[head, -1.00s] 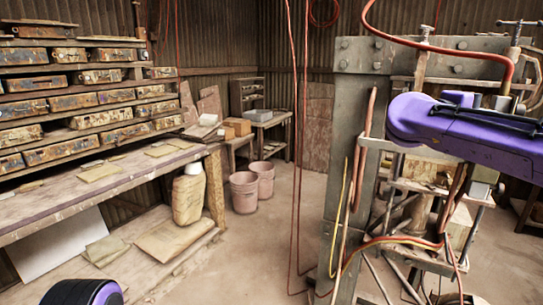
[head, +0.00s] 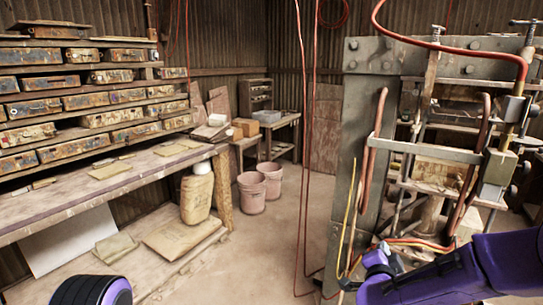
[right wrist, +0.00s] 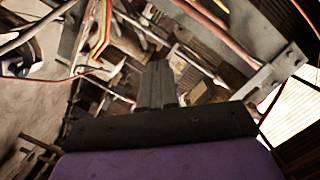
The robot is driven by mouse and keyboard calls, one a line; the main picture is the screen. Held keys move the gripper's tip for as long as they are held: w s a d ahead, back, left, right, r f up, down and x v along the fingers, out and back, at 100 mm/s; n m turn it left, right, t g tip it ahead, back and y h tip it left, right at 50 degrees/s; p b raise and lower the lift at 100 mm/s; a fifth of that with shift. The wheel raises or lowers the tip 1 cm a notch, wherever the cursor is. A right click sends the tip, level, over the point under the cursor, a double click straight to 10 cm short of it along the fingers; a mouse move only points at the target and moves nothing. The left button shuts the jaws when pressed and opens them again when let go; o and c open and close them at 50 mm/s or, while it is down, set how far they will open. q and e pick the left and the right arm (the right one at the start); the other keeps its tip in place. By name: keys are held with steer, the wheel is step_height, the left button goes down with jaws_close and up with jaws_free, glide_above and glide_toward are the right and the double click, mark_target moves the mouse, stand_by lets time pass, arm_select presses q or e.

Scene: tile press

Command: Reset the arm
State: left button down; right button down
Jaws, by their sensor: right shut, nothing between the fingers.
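My right arm (head: 440,280) is purple and comes in from the lower right of the head view, low in front of the press. Its gripper (head: 350,284) is small and partly blurred into the hoses there. In the right wrist view the dark fingers of the right gripper (right wrist: 157,84) lie together, shut with nothing between them. A black and purple part of my left arm (head: 85,291) shows at the lower left edge of the head view. My left gripper is out of view.
The tile press (head: 352,130) stands at the right, with red and yellow hoses around it. A bench (head: 110,188) and shelves of rusty moulds (head: 62,104) line the left. Pink buckets (head: 251,192) stand at the back. Open floor (head: 265,255) lies between bench and press.

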steer(key=s+a+f+n+g+y, duration=0.1)
steer(key=s+f+n, duration=0.1)
steer(key=s+f, duration=0.35)
steer(key=s+f+n+g+y, duration=0.1)
steer(key=s+f+g+y, duration=0.15)
steer(key=f, duration=0.65)
steer(key=s+f+n+g, duration=0.1)
steer(key=s+f+g, duration=0.1)
steer(key=s+f, duration=0.4)
steer(key=s+d+f+n+g, duration=0.1)
steer(key=s+f, duration=0.5)
steer(key=s, duration=0.9)
steer(key=s+d+f+n+g+b, duration=0.1)
steer(key=s+f+g, duration=0.4)
steer(key=s, duration=0.6)
steer(key=shift+s+d+f+n, duration=0.15)
steer(key=shift+s+f+n, duration=0.1)
steer(key=shift+f+n, duration=0.65)
steer(key=shift+w, duration=0.15)
